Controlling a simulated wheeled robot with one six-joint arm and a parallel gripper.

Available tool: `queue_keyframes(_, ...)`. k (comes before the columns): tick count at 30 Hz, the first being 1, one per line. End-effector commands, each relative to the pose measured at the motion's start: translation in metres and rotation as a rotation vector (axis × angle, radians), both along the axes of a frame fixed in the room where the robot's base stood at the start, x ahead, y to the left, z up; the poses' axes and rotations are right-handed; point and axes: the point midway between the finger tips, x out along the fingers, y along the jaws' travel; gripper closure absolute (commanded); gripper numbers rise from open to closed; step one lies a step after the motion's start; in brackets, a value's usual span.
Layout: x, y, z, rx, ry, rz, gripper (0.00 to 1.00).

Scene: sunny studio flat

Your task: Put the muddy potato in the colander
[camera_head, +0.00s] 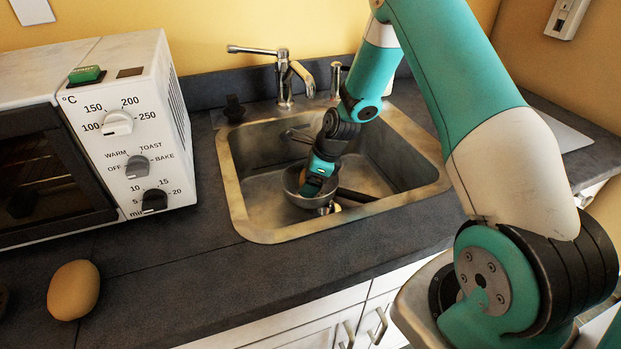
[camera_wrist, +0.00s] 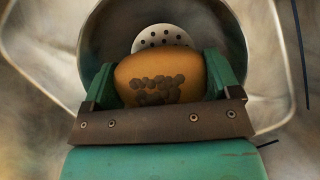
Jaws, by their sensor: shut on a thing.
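My gripper (camera_head: 313,184) reaches down into the sink, at the mouth of a round metal vessel. In the wrist view its two green fingers (camera_wrist: 160,74) are shut on the sides of the muddy potato (camera_wrist: 157,84), a tan potato with dark mud spots. Beyond the potato is the vessel's dark round wall (camera_wrist: 101,38), with a pale perforated piece (camera_wrist: 163,37) inside. The holes suggest the colander, seen in the head view as a grey bowl (camera_head: 292,180). I cannot tell whether the potato touches its bottom.
The vessel sits in the metal sink (camera_head: 240,205), with a dark handle-like bar (camera_head: 357,196) beside it. The faucet (camera_head: 284,75) stands behind. A toaster oven (camera_head: 140,120) is on the left. A clean-looking potato (camera_head: 73,290) lies on the dark counter (camera_head: 200,280), clear toward the front.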

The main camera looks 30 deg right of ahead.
Motion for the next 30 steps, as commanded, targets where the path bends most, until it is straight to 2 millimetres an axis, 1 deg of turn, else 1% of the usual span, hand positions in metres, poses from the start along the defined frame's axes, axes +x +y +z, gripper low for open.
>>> queue_keyframes(14,0.0,0.0,-0.012,0.001,0.001,0.0,0.45)
queue_keyframes(17,0.0,0.0,-0.012,0.0,0.0,0.0,0.45)
queue_keyframes(18,0.0,0.0,-0.012,0.001,0.001,0.0,0.1)
queue_keyframes(19,0.0,0.0,-0.012,0.001,0.001,0.0,0.07)
queue_keyframes(26,0.0,0.0,-0.011,0.001,0.001,0.0,0.07)
queue_keyframes(28,0.0,0.0,-0.007,0.0,0.0,0.001,0.07)
queue_keyframes(30,0.0,0.0,0.002,0.0,-0.002,0.001,0.07)
